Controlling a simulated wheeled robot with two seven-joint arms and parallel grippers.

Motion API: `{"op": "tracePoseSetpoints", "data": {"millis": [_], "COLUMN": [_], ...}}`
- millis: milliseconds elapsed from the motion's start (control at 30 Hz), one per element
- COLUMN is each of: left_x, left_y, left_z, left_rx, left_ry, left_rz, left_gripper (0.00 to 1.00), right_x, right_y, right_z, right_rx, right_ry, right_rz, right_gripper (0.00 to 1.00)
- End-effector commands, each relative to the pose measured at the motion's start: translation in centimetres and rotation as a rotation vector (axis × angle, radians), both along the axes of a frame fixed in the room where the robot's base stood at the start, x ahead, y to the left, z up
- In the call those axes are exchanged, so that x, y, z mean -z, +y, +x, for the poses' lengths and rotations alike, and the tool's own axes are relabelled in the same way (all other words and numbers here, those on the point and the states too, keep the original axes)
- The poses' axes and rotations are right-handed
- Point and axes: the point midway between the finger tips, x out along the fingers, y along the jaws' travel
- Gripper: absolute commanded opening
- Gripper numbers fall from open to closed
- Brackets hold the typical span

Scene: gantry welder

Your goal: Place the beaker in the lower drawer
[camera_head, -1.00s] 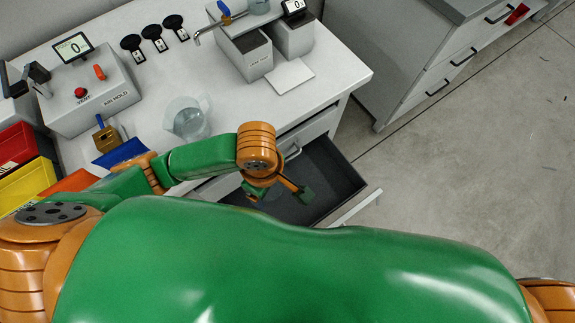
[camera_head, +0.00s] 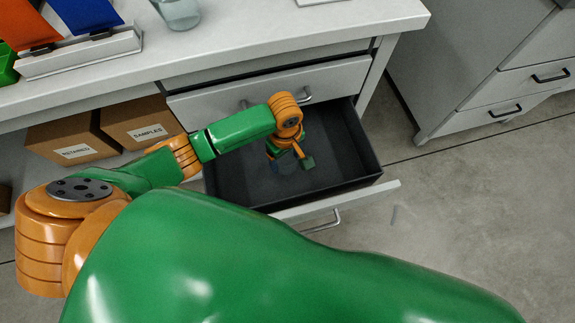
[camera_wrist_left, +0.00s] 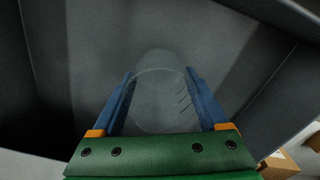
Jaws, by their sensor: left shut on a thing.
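The lower drawer (camera_head: 345,140) is pulled open under the bench, with a dark interior. My left gripper (camera_head: 290,165) is down inside the drawer opening, seen from above and partly hidden by its own wrist. In the left wrist view, a clear glass beaker (camera_wrist_left: 160,88) sits between the two blue fingers (camera_wrist_left: 160,105), and the gripper is shut on it. The dark drawer floor shows through and behind the glass. I cannot tell whether the beaker touches the floor. My right gripper is out of view.
The upper drawer (camera_head: 228,103) is shut above the open one. Cardboard boxes (camera_head: 140,125) stand on a shelf to the left. Another clear vessel (camera_head: 180,12) stands on the bench top. A grey cabinet (camera_head: 460,60) stands right. The floor between is clear.

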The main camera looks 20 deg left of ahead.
Motion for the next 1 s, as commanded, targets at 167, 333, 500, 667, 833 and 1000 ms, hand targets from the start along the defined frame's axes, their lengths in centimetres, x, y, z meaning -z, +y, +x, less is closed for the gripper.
{"op": "tracePoseSetpoints", "data": {"millis": [167, 333, 500, 667, 833, 1000], "left_x": [3.4, 3.9, 3.9, 4.1, 4.1, 2.2], "left_y": [-0.4, -0.4, -0.4, -0.3, -0.3, -0.4], "left_z": [0.6, 0.6, 0.6, 0.6, 0.6, 0.6], "left_rx": [0.001, 0.000, 0.000, -0.001, -0.001, 0.001], "left_ry": [0.001, -0.001, -0.001, 0.000, 0.000, -0.001], "left_rz": [0.002, 0.000, 0.001, 0.001, 0.001, 0.000], "left_gripper": [0.23, 0.23, 0.23, 1.00, 1.00, 1.00], "right_x": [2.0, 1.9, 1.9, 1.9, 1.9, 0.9], "right_y": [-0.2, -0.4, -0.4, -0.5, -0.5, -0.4], "right_z": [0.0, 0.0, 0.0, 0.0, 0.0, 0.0], "right_rx": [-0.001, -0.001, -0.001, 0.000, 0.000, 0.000], "right_ry": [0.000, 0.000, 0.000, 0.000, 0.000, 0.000], "right_rz": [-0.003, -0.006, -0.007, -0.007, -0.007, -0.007], "right_gripper": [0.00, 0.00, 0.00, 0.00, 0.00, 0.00]}}
